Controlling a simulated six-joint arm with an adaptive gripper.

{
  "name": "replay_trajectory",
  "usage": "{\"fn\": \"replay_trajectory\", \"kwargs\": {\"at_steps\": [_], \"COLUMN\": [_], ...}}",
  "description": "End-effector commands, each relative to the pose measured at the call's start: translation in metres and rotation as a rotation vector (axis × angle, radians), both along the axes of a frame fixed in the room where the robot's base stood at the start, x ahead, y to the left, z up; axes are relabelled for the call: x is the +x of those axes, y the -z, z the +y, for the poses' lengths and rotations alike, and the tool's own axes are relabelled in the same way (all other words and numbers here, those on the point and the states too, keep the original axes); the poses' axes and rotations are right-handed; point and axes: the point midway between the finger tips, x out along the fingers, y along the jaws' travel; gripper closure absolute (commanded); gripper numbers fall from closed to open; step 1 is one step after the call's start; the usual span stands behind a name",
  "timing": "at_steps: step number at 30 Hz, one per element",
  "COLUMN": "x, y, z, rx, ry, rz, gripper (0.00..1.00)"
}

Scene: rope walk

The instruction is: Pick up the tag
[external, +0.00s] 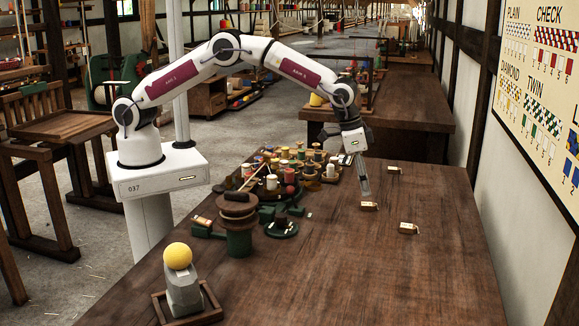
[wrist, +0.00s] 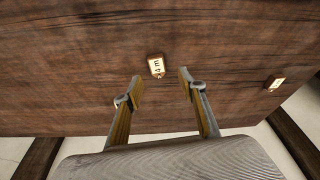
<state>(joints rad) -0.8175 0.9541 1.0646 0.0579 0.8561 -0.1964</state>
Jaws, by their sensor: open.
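Several small tan tags with pale printed faces lie on the brown table. In the external view one tag (external: 369,206) lies just below my gripper (external: 364,192), another tag (external: 408,228) lies nearer the camera to the right, and a third tag (external: 394,170) lies farther back. In the wrist view a tag marked "4 m" (wrist: 156,66) lies ahead of and between the fingertips of my gripper (wrist: 161,88), apart from them. A second tag (wrist: 274,82) lies at the right, near the table edge. My gripper is open and empty, pointing down.
Spools and pots (external: 300,165) crowd the table left of my gripper. A green stand with brown discs (external: 238,225) and a yellow ball on a grey block (external: 178,256) stand nearer the camera. The table's right front (external: 400,285) is clear. A wall with a chart (external: 545,80) runs along the right.

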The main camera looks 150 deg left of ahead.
Motion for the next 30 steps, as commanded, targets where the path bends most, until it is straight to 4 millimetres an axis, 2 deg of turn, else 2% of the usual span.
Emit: {"fn": "replay_trajectory", "kwargs": {"at_steps": [7,21,30], "x": [0.001,0.01,0.01], "y": [0.007,0.048,0.051], "z": [0.0,0.006,0.007], "rx": [-0.001,0.0,0.0], "ry": [0.0,0.0,0.0], "rz": [0.001,0.0,0.0], "gripper": [0.6,0.6,0.6]}}
